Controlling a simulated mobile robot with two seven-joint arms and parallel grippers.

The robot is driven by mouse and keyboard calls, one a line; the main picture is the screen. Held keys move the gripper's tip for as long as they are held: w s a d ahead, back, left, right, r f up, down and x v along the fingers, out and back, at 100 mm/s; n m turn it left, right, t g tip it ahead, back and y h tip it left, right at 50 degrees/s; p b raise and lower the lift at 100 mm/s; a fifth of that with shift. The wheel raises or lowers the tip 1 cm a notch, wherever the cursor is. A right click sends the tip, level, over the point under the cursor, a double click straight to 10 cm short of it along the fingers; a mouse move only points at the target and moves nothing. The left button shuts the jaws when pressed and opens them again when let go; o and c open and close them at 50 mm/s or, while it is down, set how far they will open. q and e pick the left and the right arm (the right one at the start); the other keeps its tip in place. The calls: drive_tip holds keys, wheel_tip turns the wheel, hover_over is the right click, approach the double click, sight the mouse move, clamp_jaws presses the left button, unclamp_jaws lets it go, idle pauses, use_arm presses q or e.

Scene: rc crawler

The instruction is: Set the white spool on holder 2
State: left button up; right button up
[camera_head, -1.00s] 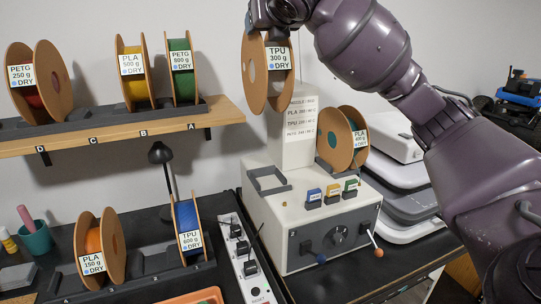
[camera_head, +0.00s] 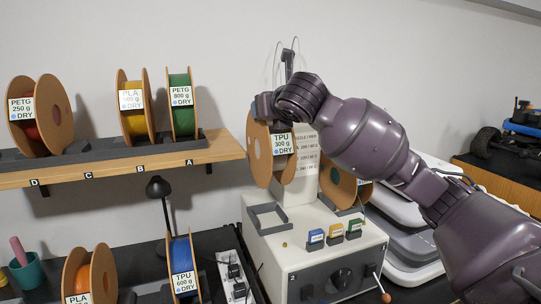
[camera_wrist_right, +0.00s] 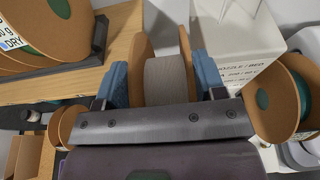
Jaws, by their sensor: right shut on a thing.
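The white spool (camera_head: 260,158) has brown flanges and a "TPU 300 g DRY" label. My right gripper (camera_head: 276,108) is shut on its upper part and holds it upright in the air. In the right wrist view, the blue fingers straddle the spool, and its pale grey-white winding (camera_wrist_right: 166,72) shows between the flanges. An empty dark bracket (camera_head: 268,217) sits on the left of the cream machine's top, below the spool and apart from it. A "2" is marked on the machine's front below that bracket. My left gripper is not in view.
The cream machine (camera_head: 330,262) has a second brown-flanged spool (camera_head: 340,188) at its right rear, partly hidden by my arm. Blue, yellow and green tabs stand on its top. A wooden shelf (camera_head: 120,168) at left holds several spools. More spools stand on the bench below.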

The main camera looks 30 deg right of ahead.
sight(268, 147)
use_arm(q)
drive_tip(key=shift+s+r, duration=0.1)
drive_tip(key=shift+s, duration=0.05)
use_arm(e)
wheel_tip(268, 147, down, 11)
drive_tip(key=shift+r, duration=0.2)
drive_tip(key=shift+f, duration=0.35)
drive_tip(key=o, duration=1.6)
drive_tip(key=shift+r, duration=0.35)
use_arm(q)
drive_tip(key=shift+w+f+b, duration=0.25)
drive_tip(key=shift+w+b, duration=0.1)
drive_tip(key=shift+b, duration=0.2)
use_arm(e)
drive_tip(key=v, duration=1.2)
